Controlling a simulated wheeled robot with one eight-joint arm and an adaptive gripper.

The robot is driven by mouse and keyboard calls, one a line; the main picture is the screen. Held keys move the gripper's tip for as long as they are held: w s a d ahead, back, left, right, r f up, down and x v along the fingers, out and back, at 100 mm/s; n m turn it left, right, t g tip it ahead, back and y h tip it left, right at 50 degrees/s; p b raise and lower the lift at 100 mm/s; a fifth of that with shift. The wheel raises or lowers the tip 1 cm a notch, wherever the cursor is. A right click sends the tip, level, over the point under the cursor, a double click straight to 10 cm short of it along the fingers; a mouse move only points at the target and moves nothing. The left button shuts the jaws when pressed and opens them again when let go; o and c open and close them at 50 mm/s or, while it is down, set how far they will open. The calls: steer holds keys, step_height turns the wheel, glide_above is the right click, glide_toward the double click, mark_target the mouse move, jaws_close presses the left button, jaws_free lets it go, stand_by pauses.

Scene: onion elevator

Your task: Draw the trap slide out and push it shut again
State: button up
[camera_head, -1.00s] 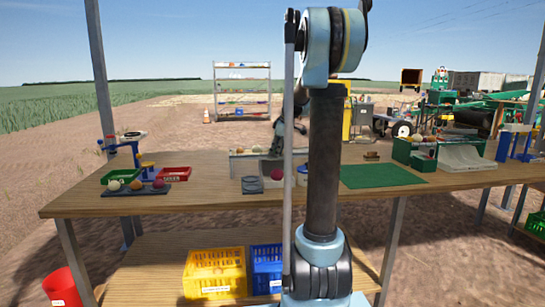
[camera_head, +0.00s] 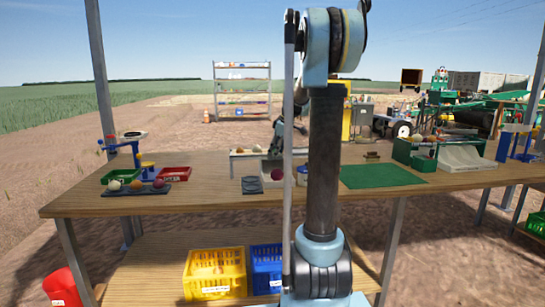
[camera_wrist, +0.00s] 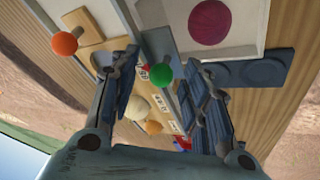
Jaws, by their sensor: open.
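In the wrist view my gripper (camera_wrist: 160,76) is open, one finger on each side of a green ball knob (camera_wrist: 161,74); I cannot tell whether either finger touches it. An orange ball knob (camera_wrist: 64,43) stands farther left, outside the fingers, near a wooden plate (camera_wrist: 85,22). I cannot make out for certain which knob belongs to the trap slide, and the slide itself is largely hidden.
A purple onion (camera_wrist: 212,22) lies in a pale box beside dark round pads (camera_wrist: 252,73). A white onion (camera_wrist: 138,108) and an orange ball (camera_wrist: 153,127) show between the fingers.

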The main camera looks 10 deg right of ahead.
steer(key=shift+r, duration=3)
steer(key=s+f+m+h, duration=0.1)
steer(key=s+f+m, duration=0.2)
steer(key=s+f, duration=0.5)
steer(key=s+f+m+g, duration=0.1)
steer(key=s+f+m, duration=0.3)
steer(key=s, duration=1.7)
steer(key=s+f+m+g+h, duration=0.1)
steer(key=s+f+m, duration=0.3)
steer(key=s+f, duration=0.8)
steer(key=s, duration=0.3)
steer(key=shift+s+h, duration=0.15)
steer(key=shift+h, duration=0.15)
steer(key=shift+a, duration=0.1)
